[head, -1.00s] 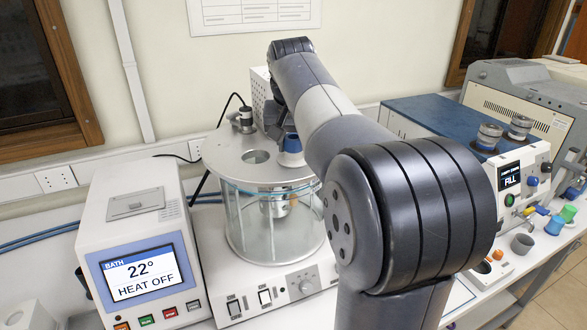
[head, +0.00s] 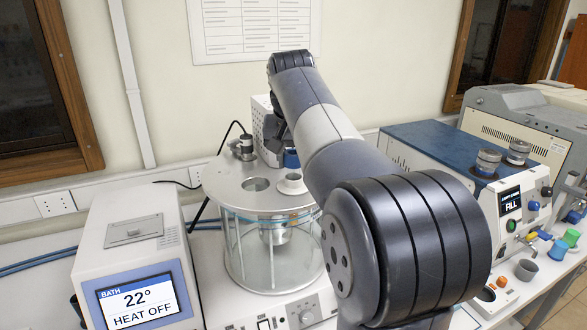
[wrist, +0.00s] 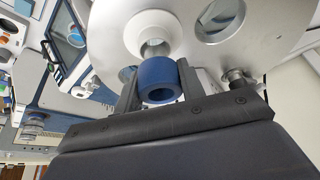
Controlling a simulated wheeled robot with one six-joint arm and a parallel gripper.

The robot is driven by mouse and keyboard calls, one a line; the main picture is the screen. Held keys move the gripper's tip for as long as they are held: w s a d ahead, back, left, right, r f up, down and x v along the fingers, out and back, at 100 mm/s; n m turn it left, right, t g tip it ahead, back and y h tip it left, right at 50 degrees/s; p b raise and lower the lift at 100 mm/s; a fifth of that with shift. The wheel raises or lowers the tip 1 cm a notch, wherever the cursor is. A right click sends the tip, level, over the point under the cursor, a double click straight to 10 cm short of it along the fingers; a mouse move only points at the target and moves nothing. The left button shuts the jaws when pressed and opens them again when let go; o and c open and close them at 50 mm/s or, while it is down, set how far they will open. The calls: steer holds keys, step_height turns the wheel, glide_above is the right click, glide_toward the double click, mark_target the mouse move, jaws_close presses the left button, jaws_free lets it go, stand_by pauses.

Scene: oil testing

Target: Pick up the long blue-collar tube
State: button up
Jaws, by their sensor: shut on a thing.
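The long tube's blue collar (head: 291,158) shows in the head view above the bath lid, partly hidden by my arm. In the wrist view the collar (wrist: 160,92) sits between the two fingers of my gripper (wrist: 158,80), which is shut on it. A pale, glassy section lies between the collar and the white ring (wrist: 150,30) in the lid. The white ring (head: 292,184) also shows in the head view, with the collar apart above it. I cannot tell how much of the tube is still inside the bath.
The round metal lid (head: 235,198) of the glass bath has an open hole (head: 255,184) left of the ring. A bath controller (head: 140,270) reading 22° and HEAT OFF stands at the left. A blue-topped machine (head: 425,150) stands at the right, with small coloured caps near it.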

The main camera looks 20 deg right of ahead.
step_height(320, 180, up, 15)
steer(key=p, duration=0.3)
steer(key=s+a+b, duration=0.2)
steer(key=s+a, duration=0.2)
steer(key=s, duration=0.4)
steer(key=s+a+b, duration=0.2)
steer(key=s+a, duration=0.2)
steer(key=s, duration=0.4)
steer(key=shift+b, duration=0.35)
steer(key=shift+s, duration=0.1)
steer(key=shift+r, duration=0.1)
steer(key=shift+r+p, duration=0.15)
steer(key=shift+p, duration=0.35)
